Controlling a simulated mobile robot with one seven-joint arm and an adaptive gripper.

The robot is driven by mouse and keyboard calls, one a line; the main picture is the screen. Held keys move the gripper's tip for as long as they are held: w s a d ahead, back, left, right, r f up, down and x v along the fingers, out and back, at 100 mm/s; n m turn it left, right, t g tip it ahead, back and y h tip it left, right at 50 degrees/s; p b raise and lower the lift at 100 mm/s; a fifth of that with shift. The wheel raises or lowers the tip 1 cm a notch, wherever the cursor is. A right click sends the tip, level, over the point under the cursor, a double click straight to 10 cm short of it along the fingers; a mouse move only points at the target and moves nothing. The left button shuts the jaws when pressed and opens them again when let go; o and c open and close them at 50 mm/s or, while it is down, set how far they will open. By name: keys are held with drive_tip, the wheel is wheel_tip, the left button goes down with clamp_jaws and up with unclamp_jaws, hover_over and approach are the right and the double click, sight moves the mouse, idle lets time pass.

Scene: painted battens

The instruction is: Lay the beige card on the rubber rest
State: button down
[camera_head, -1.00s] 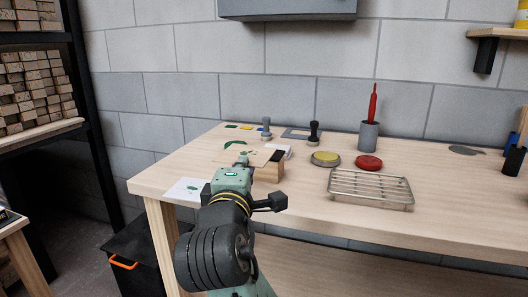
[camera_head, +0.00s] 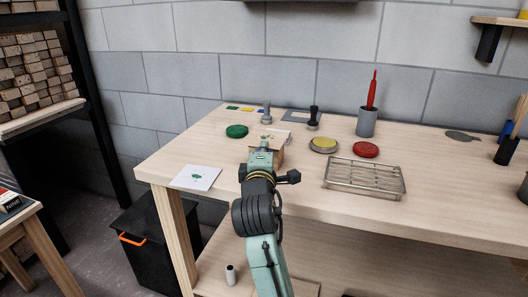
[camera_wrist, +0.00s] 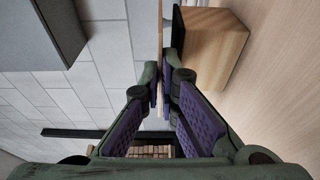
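My gripper (camera_wrist: 160,92) is shut on the thin beige card (camera_wrist: 160,42), which shows edge-on between the purple finger pads in the wrist view. In the head view, the card (camera_head: 276,137) is partly hidden behind my gripper (camera_head: 265,147). A wooden block (camera_wrist: 216,48) with a black face (camera_wrist: 177,30) is close beside the card in the wrist view. This black layer looks like the rubber rest. In the head view the block (camera_head: 275,157) is mostly hidden by my gripper and the card. I cannot tell whether card and rest touch.
A green pad (camera_head: 237,131) and a white printed sheet (camera_head: 196,177) lie left of my gripper. The front right tabletop is clear.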

drive_tip(key=shift+f, duration=0.6)
drive_tip(key=shift+f, duration=0.2)
drive_tip(key=c, duration=1.8)
unclamp_jaws()
drive_tip(key=shift+r, duration=0.1)
drive_tip(key=shift+r, duration=0.1)
